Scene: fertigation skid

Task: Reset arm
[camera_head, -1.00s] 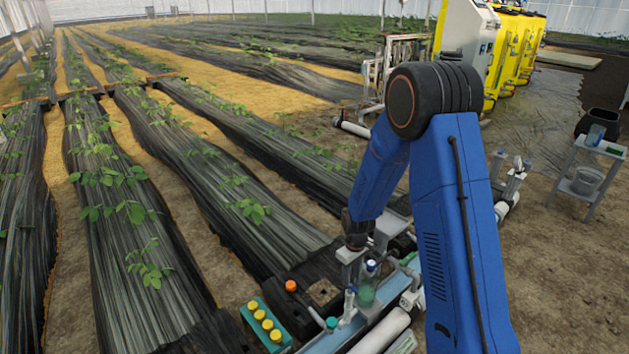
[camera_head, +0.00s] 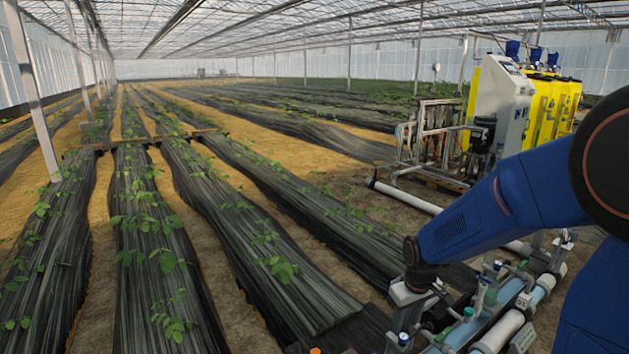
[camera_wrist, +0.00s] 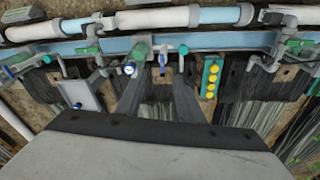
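My gripper (camera_head: 408,312) hangs at the end of my blue arm, at the lower middle right of the head view, above or beside the pipe skid (camera_head: 500,322). In the wrist view my gripper (camera_wrist: 160,82) shows two grey fingers spread apart, with nothing seen between them. The fingertips overlap the line of pipes and valves from this angle; I cannot tell how far off they are.
A green box with yellow buttons (camera_wrist: 210,76) is right of my fingers in the wrist view. A metal pipe frame (camera_head: 430,145), a grey cabinet (camera_head: 500,105) and yellow tanks (camera_head: 550,105) stand at the back right. Black-covered plant rows (camera_head: 150,260) fill the left.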

